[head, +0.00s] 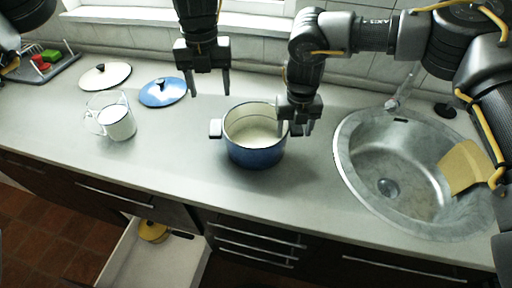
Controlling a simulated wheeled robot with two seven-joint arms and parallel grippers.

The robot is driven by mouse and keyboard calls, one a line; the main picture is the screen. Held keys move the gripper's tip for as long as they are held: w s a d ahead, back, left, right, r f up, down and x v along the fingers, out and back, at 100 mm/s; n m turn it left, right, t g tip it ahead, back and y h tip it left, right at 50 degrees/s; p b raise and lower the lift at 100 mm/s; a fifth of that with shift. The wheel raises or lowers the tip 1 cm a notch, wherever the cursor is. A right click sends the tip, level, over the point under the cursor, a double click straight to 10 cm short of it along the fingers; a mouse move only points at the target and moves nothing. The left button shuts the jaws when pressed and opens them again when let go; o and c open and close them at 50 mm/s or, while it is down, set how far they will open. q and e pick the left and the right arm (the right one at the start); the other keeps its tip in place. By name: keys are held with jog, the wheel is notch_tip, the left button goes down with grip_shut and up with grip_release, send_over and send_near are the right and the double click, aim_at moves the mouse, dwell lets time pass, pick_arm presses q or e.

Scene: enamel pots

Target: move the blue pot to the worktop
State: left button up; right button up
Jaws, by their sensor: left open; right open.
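The blue pot (255,153) stands upright on the grey worktop (190,150), left of the sink. Its lid is off and its inside is cream. One handle shows on its left; the right handle is mostly hidden by my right gripper. My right gripper (294,131) is open at the pot's right rim, by the right handle. I cannot tell whether it touches. My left gripper (208,94) is open and empty, above the worktop behind and left of the pot. A blue lid (163,92) lies on the worktop to the left.
A round steel sink (345,165) with a tap (400,92) and yellow cloth (464,166) is at right. A white pot (120,124), glass jug (94,120), cream lid (105,75) and tray (60,64) stand left. An open drawer (150,262) holds a yellow pot (153,231).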

notch_tip(320, 180, up, 12)
dwell(0.5)
jog(key=shift+f, duration=0.1)
dwell(0.4)
